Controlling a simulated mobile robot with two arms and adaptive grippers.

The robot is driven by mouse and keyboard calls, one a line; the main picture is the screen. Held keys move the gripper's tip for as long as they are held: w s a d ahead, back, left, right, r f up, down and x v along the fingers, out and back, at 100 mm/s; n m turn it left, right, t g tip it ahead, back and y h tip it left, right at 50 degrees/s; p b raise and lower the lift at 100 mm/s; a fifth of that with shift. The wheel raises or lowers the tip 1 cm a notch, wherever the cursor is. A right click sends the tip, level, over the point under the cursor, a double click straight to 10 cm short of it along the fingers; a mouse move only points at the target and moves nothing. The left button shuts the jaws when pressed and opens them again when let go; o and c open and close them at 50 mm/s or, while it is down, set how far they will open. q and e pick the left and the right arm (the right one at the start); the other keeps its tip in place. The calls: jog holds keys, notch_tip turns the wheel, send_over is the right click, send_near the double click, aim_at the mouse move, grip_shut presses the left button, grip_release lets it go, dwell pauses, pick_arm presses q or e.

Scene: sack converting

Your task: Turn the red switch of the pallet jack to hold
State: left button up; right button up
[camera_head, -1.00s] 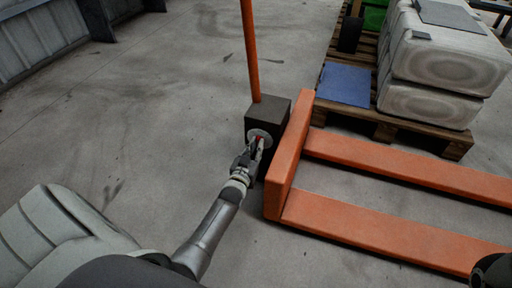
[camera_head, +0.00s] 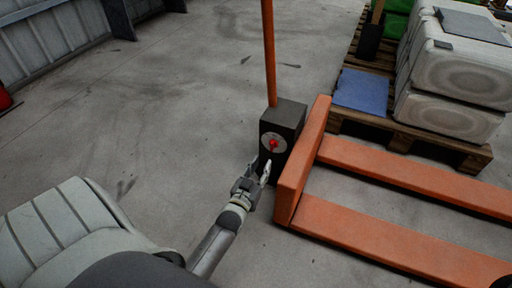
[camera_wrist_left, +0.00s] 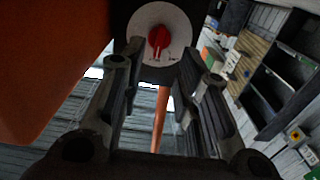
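The orange pallet jack (camera_head: 292,182) stands at centre right in the head view. Its dark control box (camera_head: 289,120) carries a red switch (camera_head: 273,143) on a round pale dial. The red switch also shows at the top of the left wrist view (camera_wrist_left: 159,40), with small marks on the dial that I cannot read. My left gripper (camera_head: 257,170) is just below and left of the switch in the head view. Its fingers (camera_wrist_left: 160,62) are apart and empty, with the switch beyond the gap and not touched. My right gripper does not show.
The orange handle pole (camera_head: 269,55) rises from the box. A wooden pallet (camera_head: 440,146) with pale sacks (camera_head: 455,115) and a blue sheet (camera_head: 362,91) stands behind the forks (camera_head: 410,180). The concrete floor left of the box is clear.

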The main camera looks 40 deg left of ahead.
pick_arm(q)
jog(key=shift+v, duration=1.9)
